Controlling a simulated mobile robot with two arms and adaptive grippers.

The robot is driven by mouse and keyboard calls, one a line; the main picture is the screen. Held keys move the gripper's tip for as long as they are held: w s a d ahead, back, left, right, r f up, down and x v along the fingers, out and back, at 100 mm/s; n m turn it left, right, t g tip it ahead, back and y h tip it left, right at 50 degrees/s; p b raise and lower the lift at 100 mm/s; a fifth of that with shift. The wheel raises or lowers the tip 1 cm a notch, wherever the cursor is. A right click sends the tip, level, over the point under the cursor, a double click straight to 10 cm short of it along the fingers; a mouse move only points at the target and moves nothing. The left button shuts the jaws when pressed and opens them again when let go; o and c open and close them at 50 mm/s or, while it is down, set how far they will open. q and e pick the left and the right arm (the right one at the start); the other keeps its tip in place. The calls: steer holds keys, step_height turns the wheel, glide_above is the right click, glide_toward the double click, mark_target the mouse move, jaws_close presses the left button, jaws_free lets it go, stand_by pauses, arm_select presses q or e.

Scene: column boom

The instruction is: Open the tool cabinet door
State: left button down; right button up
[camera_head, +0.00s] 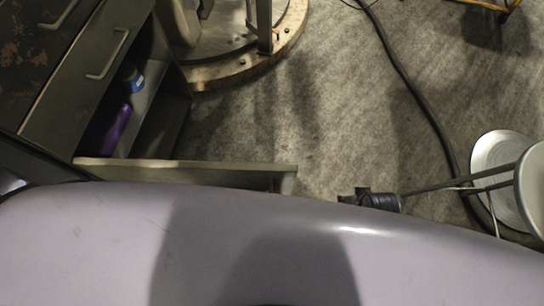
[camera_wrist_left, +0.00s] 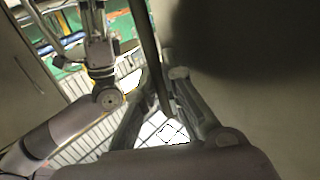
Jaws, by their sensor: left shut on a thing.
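The grey tool cabinet (camera_head: 60,85) stands at upper left in the head view. Its door (camera_head: 200,168) stands swung well out from the body, seen from above as a long narrow edge. Inside the opening are a purple bottle (camera_head: 117,130) and a blue item (camera_head: 136,82). In the left wrist view my left gripper (camera_wrist_left: 162,85) has its fingers on either side of a dark bar, the door handle (camera_wrist_left: 149,45), and is shut on it. The plain grey door face (camera_wrist_left: 260,75) fills the right side. In the head view, my lavender body hides the door's near side.
Two drawers with bar handles (camera_head: 108,54) sit beside the opening. A round wooden base (camera_head: 240,66) stands behind the door. A dark cable (camera_head: 405,80) crosses the floor.

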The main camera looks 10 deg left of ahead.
arm_select(q)
steer(key=c, duration=2)
jaws_free()
steer(key=shift+o, duration=0.2)
steer(key=v, duration=1.2)
steer(key=shift+s, duration=0.1)
